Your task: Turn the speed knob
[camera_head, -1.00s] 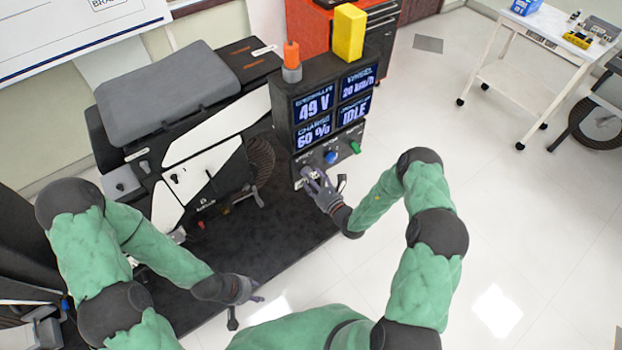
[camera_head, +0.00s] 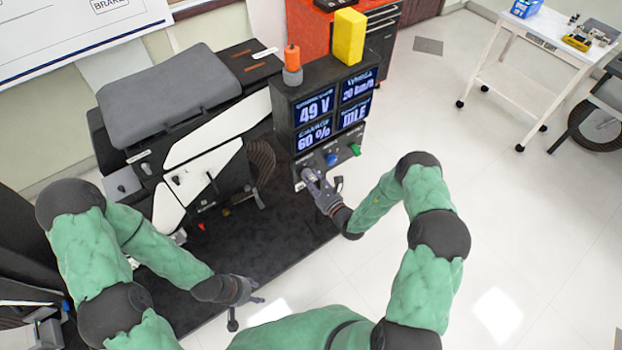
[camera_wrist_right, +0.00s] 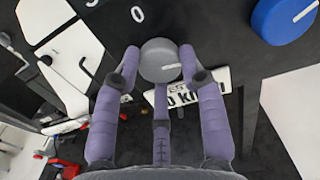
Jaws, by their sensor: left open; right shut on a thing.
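In the right wrist view, a round grey knob (camera_wrist_right: 160,60) with a white pointer line sits on the dark panel, between the purple-grey fingers of my right gripper (camera_wrist_right: 160,68). The fingers are shut on the knob. Its pointer line lies roughly level, toward the right of the picture. In the head view, my right gripper (camera_head: 311,180) is at the lower left of the control panel (camera_head: 318,158) and largely hides the grey knob. My left gripper (camera_head: 248,292) is open and empty, low over the dark mat, away from the panel.
A blue knob (camera_head: 332,159) and a green knob (camera_head: 355,149) sit right of my right gripper. Above them, lit displays read 49 V, 60 % and IDLE. A white label (camera_wrist_right: 185,93) lies behind the fingers.

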